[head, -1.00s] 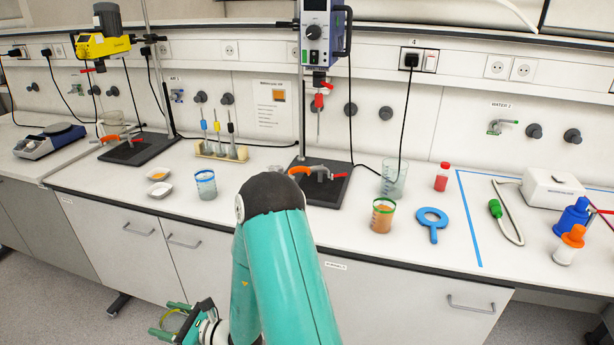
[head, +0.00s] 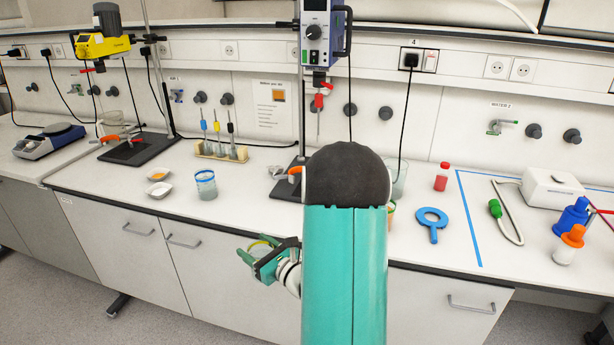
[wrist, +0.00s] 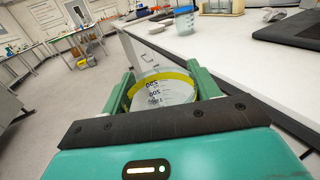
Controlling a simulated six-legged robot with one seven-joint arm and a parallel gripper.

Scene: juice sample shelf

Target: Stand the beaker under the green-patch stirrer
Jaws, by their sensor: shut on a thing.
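My gripper (head: 258,258) is shut on a clear beaker with a yellow band (head: 260,246), in front of the bench's front edge in the head view. In the wrist view the beaker (wrist: 162,90) sits between the green fingers, tilted in the picture, with printed volume marks; it looks empty. The blue-grey stirrer (head: 316,30) with green patches hangs on a stand at the back, a red chuck (head: 319,101) and shaft below it. My arm hides much of its dark base plate (head: 284,190); an orange-and-red clamp shows there.
A yellow stirrer (head: 100,47) stands over another dark plate (head: 135,150) at left. A blue-banded beaker (head: 206,186), white dishes (head: 159,189) and a rack (head: 221,151) stand between. Right are a partly hidden glass beaker (head: 399,180), red bottle (head: 441,177) and blue ring (head: 432,222).

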